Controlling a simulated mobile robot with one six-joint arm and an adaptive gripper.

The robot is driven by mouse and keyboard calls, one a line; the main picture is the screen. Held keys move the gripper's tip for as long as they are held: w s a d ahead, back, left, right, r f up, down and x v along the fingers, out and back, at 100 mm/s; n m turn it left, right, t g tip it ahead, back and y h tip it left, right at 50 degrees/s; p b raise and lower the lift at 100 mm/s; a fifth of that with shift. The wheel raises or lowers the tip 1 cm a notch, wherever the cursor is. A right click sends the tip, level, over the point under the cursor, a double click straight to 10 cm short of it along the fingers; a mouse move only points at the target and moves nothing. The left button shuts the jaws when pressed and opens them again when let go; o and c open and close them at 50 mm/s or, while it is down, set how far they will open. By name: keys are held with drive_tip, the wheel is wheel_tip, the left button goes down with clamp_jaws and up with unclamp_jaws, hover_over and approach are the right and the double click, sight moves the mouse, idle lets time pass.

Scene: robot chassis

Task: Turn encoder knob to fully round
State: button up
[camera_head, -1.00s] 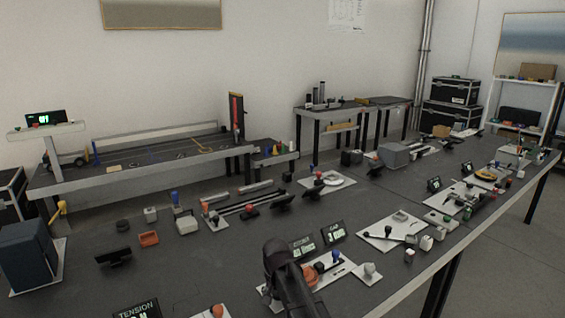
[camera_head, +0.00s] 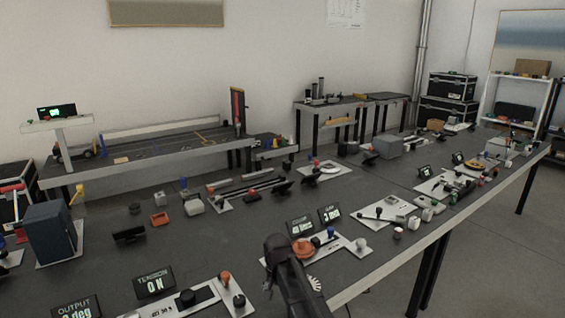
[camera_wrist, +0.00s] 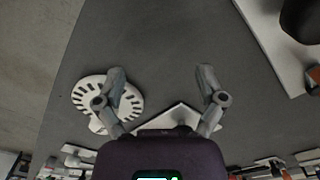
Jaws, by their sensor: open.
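A white slotted disc (camera_wrist: 106,101), which looks like an encoder wheel, lies on the grey bench near the edge in the wrist view. Part of it shows beside my arm in the head view (camera_head: 314,283). I cannot tell for sure which knob is the encoder knob.
A tension display (camera_head: 154,283) and an output display (camera_head: 77,307) stand at front left, near a panel with a black knob (camera_head: 186,298). Several fixtures crowd the long bench to the right. Bare bench (camera_wrist: 160,35) lies between and above my fingers in the wrist view.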

drive_tip(key=shift+s, duration=0.45)
drive_tip(key=shift+s+d+r, duration=0.35)
drive_tip(key=shift+d, duration=0.15)
drive_tip(key=shift+d+p, duration=0.3)
drive_tip(key=shift+p, duration=0.1)
drive_tip(key=s+d+r+n+p, duration=0.1)
drive_tip(key=s+d+r+p, duration=0.3)
drive_tip(key=s+d, duration=0.2)
drive_tip(key=s+d+r+n+p, duration=0.1)
drive_tip(key=s+d+r+p, duration=0.3)
drive_tip(key=d, duration=0.7)
drive_tip(key=s, duration=0.2)
drive_tip(key=shift+s+d+r, duration=0.15)
drive_tip(key=shift+s+r, duration=0.05)
drive_tip(key=shift+s, duration=0.15)
